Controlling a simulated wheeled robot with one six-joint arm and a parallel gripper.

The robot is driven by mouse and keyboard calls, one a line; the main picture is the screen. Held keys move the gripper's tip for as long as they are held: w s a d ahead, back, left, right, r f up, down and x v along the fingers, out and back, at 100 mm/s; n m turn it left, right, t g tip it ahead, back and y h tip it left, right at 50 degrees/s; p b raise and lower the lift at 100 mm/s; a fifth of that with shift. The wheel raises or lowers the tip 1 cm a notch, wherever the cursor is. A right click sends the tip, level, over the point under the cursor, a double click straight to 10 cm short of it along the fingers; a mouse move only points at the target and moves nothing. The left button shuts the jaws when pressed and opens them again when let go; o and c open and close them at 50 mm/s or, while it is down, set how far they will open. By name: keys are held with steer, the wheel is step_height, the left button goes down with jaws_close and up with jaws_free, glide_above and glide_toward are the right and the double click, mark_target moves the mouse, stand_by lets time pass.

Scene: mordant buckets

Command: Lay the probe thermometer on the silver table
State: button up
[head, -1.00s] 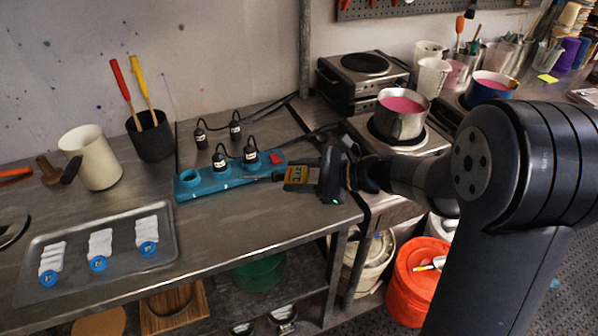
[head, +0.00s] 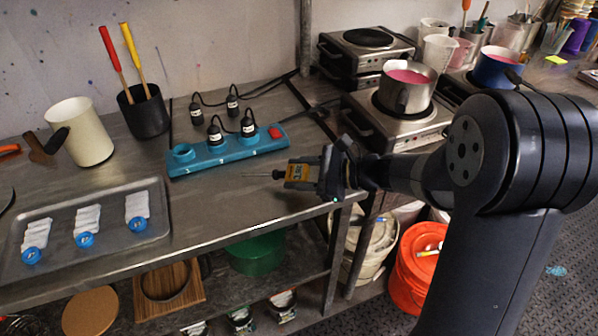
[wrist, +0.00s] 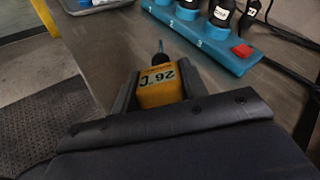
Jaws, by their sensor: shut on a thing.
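The probe thermometer (head: 297,172) has a yellow body with a display and a thin metal probe pointing left in the head view. My gripper (head: 312,173) is shut on its body. In the wrist view the thermometer (wrist: 161,86) sits between my two fingers (wrist: 160,92), its display reading 26°C and its probe pointing away. The silver table (head: 225,208) is the grey metal worktop below it. I hold the thermometer over the table's right part, near the front edge. I cannot tell whether it touches the surface.
A blue power strip (head: 225,152) with several black plugs lies behind the thermometer. A metal tray (head: 160,222) with white rolls is at left. A hot plate (head: 400,128) with a pot (head: 405,92) stands at right. The worktop between tray and gripper is clear.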

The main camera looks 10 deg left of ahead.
steer(key=o, duration=1.1)
steer(key=shift+c, duration=0.2)
steer(key=shift+d, duration=0.1)
steer(key=v, duration=1)
steer(key=shift+d+r, duration=0.15)
steer(key=shift+d, duration=0.15)
steer(key=shift+a, duration=0.15)
steer(key=x, duration=1.1)
steer(key=shift+s, duration=0.1)
steer(key=shift+d+r+p, duration=0.2)
steer(key=shift+r+p, duration=0.9)
steer(key=shift+r, duration=0.15)
steer(key=shift+r+p, duration=0.7)
steer(key=shift+r, duration=0.2)
